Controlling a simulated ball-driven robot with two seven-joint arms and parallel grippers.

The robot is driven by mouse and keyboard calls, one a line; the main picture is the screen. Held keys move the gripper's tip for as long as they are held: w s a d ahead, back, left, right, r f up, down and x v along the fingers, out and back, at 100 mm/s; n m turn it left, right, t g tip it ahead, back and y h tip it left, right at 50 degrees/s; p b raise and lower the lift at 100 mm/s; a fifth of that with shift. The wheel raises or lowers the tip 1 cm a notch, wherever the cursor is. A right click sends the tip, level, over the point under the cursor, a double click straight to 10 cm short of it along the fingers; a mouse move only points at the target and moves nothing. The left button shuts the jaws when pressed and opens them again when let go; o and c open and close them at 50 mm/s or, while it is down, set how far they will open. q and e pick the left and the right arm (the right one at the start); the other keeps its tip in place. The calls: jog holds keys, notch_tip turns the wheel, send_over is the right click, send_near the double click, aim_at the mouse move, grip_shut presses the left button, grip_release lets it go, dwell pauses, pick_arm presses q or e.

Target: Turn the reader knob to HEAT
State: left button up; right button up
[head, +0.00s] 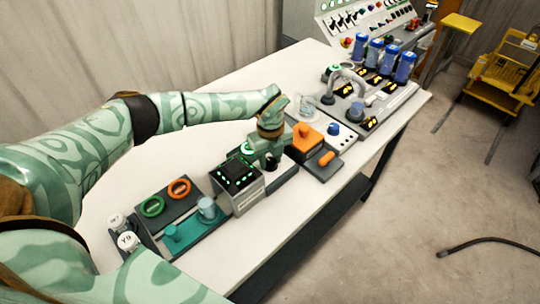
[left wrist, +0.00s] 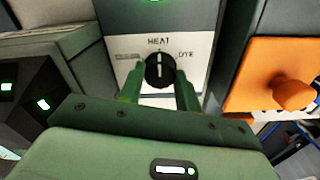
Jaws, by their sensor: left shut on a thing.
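The reader's black knob (left wrist: 160,70) sits on a white panel (left wrist: 195,50) in the left wrist view. HEAT is printed above it and OFF at its right; a label at its left is too blurred to read. The knob's white line stands upright, towards HEAT. My left gripper (left wrist: 160,88) is shut on the knob, with one green finger at each side of it. In the head view my left gripper (head: 268,152) is at the reader and hides much of it. My right gripper is not in view.
A dark-topped box with green lights (head: 238,182) stands left of the reader. An orange block (head: 306,138) and a white box with a blue knob (head: 343,138) stand to its right. Blue canisters (head: 375,52) are farther back. The white table (head: 215,127) is clear behind the reader.

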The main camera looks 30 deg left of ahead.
aim_at(270, 160)
pick_arm(q)
jog(key=shift+w+r, duration=0.1)
dwell(0.3)
jog(key=o, duration=1)
jog(key=shift+c, duration=0.2)
notch_tip(270, 160, up, 16)
jog(key=p, duration=0.2)
jog(key=shift+r, duration=0.1)
